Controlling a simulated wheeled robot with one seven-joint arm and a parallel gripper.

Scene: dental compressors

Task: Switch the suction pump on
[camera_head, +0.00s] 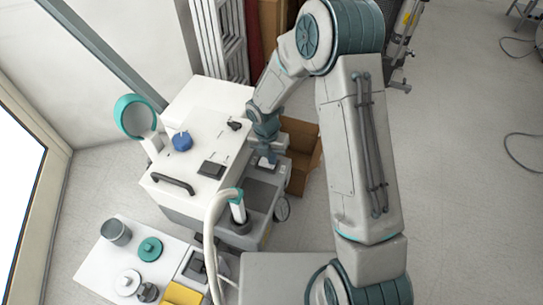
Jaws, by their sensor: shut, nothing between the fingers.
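The suction pump appears to be the white and grey machine (190,200) left of my arm. Its white top bears a blue knob (182,141), a black handle (173,184) and a dark square part (212,169). A small light panel (266,163) shows at its right side, below my wrist. My gripper (265,155) points down at this right side, close to the panel. It is shut and empty. The fingertips are small and partly hidden, so I cannot tell whether they touch the machine. I cannot make out a switch clearly.
A thick white hose (213,225) loops up in front of the machine. A white table (97,275) at lower left holds jars, lids and a yellow item (182,294). An open cardboard box (301,150) stands right of the machine. The floor at right is mostly clear, with cables.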

